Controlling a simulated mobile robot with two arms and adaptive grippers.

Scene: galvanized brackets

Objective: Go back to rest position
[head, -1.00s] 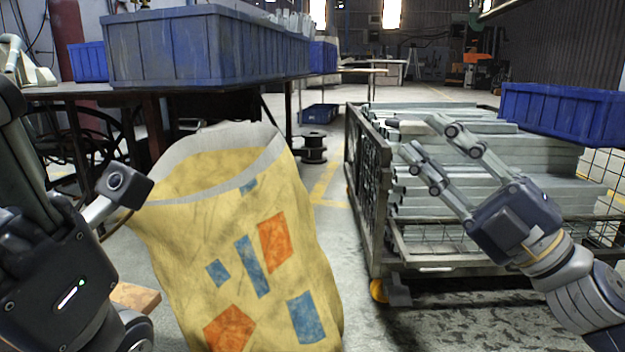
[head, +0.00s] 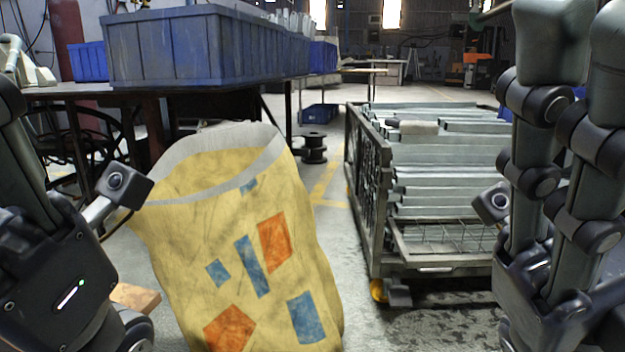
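My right gripper (head: 582,45) is upright at the right edge, close to the camera. Its two fingers point up with a gap between them, and I see nothing held in them. My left gripper (head: 22,150) is at the left edge, also pointing up. Its fingers are largely cut off by the frame, so its opening is hidden. The galvanized brackets (head: 445,165) lie stacked as long grey pieces in a wire-sided cart (head: 368,190) at the middle right. A small light-grey piece (head: 418,127) lies on top of the stack.
A tall yellow bag (head: 180,240) with orange and blue patches stands open beside my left gripper. A large blue crate (head: 160,50) sits on a dark table (head: 75,91) behind it. A black spool (head: 313,148) stands on the floor. The aisle between bag and cart is clear.

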